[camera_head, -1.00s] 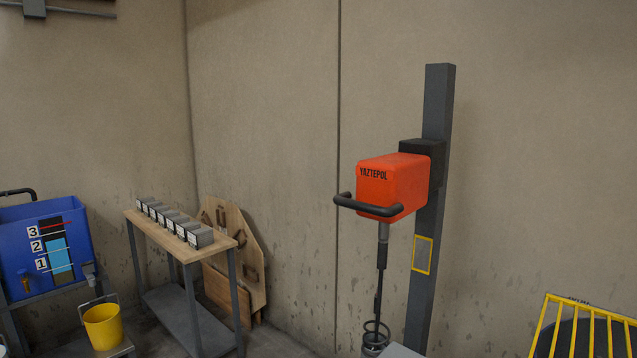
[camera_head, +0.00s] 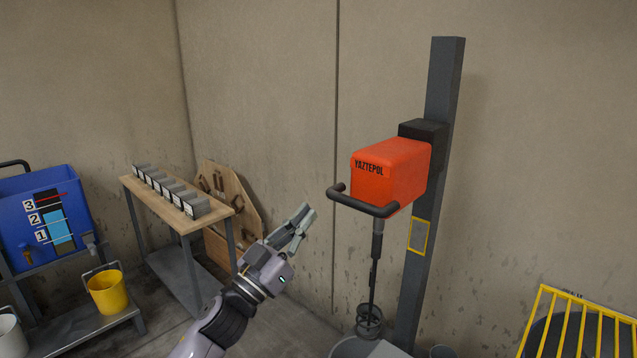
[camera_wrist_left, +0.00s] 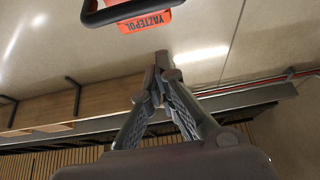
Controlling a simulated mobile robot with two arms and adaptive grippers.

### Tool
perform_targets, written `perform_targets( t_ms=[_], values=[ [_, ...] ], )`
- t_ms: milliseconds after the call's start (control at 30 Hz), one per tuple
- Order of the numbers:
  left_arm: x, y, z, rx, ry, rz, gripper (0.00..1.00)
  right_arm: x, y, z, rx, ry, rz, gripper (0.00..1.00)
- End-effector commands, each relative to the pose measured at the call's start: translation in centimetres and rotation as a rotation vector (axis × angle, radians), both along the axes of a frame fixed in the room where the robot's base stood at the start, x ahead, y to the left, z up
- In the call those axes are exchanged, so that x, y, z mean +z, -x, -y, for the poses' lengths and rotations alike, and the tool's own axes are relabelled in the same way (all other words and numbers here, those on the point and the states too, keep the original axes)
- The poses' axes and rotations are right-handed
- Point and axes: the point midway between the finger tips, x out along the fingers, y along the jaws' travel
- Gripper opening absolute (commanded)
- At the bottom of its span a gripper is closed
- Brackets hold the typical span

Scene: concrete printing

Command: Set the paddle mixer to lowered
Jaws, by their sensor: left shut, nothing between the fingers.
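The paddle mixer (camera_head: 392,172) has an orange-red head marked YAZTEPOL and a black handle bar (camera_head: 362,203) in front. It sits high on a dark upright post (camera_head: 440,130). Its shaft hangs down to a round paddle (camera_head: 369,318) just above a grey bucket (camera_head: 345,348) at the lower edge. My left gripper (camera_head: 306,216) is shut and empty, left of the handle and apart from it, pointing up and right. In the left wrist view the shut fingers (camera_wrist_left: 160,62) show below the handle (camera_wrist_left: 125,12) and the orange head (camera_wrist_left: 145,21). My right gripper is not in view.
A wooden-topped bench (camera_head: 180,204) with several grey blocks stands at the left. A blue tank (camera_head: 45,220) and a yellow bucket (camera_head: 108,292) are farther left. A yellow grid (camera_head: 580,325) is at the lower right. The space around the handle is clear.

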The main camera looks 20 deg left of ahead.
Motion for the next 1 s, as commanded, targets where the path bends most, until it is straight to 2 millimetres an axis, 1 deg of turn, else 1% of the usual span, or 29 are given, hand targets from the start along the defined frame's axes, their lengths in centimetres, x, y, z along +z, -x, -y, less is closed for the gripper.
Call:
perform_targets(
  t_ms=[33, 100, 400, 533, 667, 1000],
  values=[
    [0.8, 0.3, 0.2, -0.008, 0.0, 0.013, 0.0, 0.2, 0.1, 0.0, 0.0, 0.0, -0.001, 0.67],
    [1.3, 0.5, 0.3, -0.014, 0.001, 0.021, 0.0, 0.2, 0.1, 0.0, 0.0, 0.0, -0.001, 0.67],
    [1.3, 0.5, 0.3, -0.014, 0.001, 0.021, 0.0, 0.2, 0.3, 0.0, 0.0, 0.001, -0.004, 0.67],
    [1.7, 0.0, 0.5, -0.013, 0.001, 0.022, 0.0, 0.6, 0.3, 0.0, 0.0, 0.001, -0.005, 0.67],
    [3.0, -1.5, 1.0, -0.014, 0.001, 0.023, 0.0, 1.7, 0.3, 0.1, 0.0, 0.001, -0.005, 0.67],
    [6.6, -7.5, 3.2, -0.013, 0.003, 0.021, 0.0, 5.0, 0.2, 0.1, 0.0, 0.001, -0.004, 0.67]
  ],
)
